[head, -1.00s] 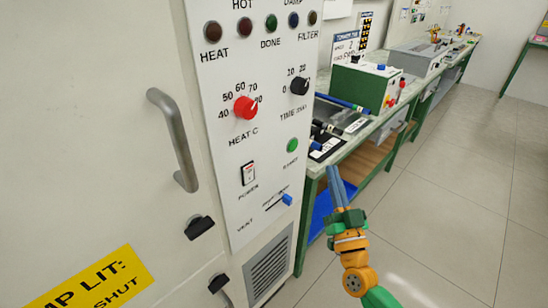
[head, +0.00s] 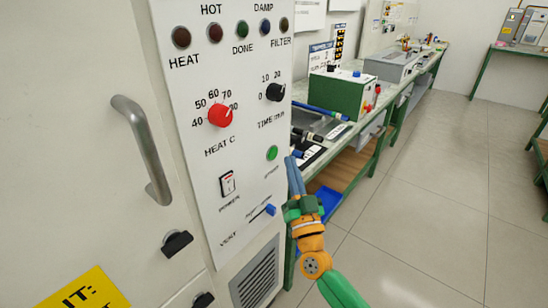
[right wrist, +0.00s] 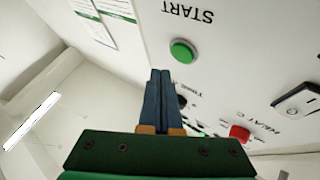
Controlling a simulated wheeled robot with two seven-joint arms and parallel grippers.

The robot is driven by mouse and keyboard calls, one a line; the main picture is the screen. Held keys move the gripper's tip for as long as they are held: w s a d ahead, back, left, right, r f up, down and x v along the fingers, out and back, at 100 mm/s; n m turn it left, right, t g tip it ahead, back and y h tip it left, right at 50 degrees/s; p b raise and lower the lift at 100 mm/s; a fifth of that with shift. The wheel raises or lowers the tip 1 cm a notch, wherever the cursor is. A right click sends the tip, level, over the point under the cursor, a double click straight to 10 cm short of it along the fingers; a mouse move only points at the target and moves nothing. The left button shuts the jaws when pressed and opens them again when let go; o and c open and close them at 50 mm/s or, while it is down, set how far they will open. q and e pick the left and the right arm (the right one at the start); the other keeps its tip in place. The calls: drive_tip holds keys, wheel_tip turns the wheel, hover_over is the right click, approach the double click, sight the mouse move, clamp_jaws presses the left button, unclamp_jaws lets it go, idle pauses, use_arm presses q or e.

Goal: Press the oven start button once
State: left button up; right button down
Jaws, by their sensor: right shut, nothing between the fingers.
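The oven's white control panel (head: 225,110) stands upright on the left in the head view. Its green start button (head: 272,153) sits at the panel's right edge, below the time knob. In the right wrist view the start button (right wrist: 183,51) is just above the fingertips, with the word START beyond it. My right gripper (head: 291,161) is shut and empty, its blue fingers held together a little right of the button. The right wrist view shows the shut fingertips (right wrist: 160,73) close to the button; I cannot tell whether they touch. My left gripper is not in view.
On the panel are a red heat knob (head: 220,114), a black time knob (head: 275,92), a power switch (head: 227,184) and a blue-tipped vent slider (head: 270,209). The oven door handle (head: 145,150) sticks out at left. A bench with a green box (head: 340,93) runs behind. Floor at right is clear.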

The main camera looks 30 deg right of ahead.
sight(277, 149)
drive_tip(key=shift+w+a, duration=0.35)
drive_tip(key=shift+w, duration=0.4)
idle(1.5)
drive_tip(key=shift+w+a, duration=0.2)
drive_tip(key=shift+w, duration=0.2)
drive_tip(key=shift+w+a, duration=0.1)
drive_tip(key=shift+w, duration=0.25)
idle(0.5)
drive_tip(key=shift+s, duration=0.15)
drive_tip(key=shift+s+d, duration=0.3)
drive_tip(key=shift+s, duration=0.3)
drive_tip(key=shift+p, duration=0.35)
